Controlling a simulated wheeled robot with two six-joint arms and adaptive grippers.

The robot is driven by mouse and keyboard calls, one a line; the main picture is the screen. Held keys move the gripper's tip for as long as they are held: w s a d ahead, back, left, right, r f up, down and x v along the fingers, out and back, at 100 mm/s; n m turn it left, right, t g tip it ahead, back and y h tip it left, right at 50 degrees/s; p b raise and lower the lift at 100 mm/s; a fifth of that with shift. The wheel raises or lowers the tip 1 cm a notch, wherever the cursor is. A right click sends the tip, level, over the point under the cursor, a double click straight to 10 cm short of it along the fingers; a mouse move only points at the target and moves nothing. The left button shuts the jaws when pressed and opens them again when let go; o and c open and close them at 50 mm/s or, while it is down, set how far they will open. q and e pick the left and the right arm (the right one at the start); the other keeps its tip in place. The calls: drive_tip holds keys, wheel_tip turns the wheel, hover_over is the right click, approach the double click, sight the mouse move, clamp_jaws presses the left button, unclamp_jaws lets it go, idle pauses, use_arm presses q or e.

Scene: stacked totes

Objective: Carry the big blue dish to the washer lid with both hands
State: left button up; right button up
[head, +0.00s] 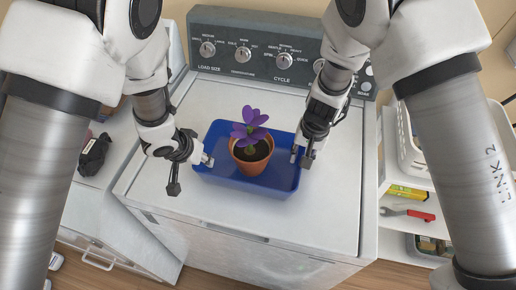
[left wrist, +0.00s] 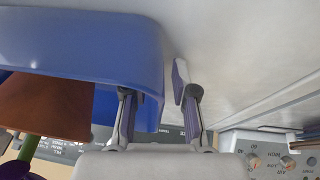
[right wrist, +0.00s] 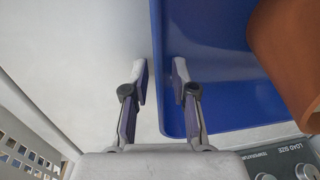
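The big blue dish (head: 225,178) is on the white washer lid (head: 309,224), and appears level. A terracotta pot (head: 251,161) with a purple flower (head: 249,128) stands upright inside it. My left gripper (head: 191,163) is at the dish's left end. In the left wrist view its fingers (left wrist: 155,95) are apart, on either side of the dish wall (left wrist: 152,70), with a gap on the outer side. My right gripper (head: 304,155) is at the right end. In the right wrist view its fingers (right wrist: 160,80) are apart around the dish's edge (right wrist: 161,45), with a gap showing.
The washer's control panel (head: 262,52) rises behind the lid. A white basket (head: 410,140) and a shelf with a red-handled tool (head: 420,215) are on the right. A dark item (head: 94,153) lies on the left-hand surface. The front of the lid is clear.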

drive_tip(key=shift+r, duration=0.1)
drive_tip(key=shift+r, duration=0.15)
use_arm(q)
drive_tip(key=v, duration=0.8)
use_arm(e)
wheel_tip(320, 180, up, 8)
drive_tip(key=shift+s+d+f, duration=0.15)
drive_tip(key=shift+d+f, duration=0.05)
drive_tip(key=shift+d, duration=0.2)
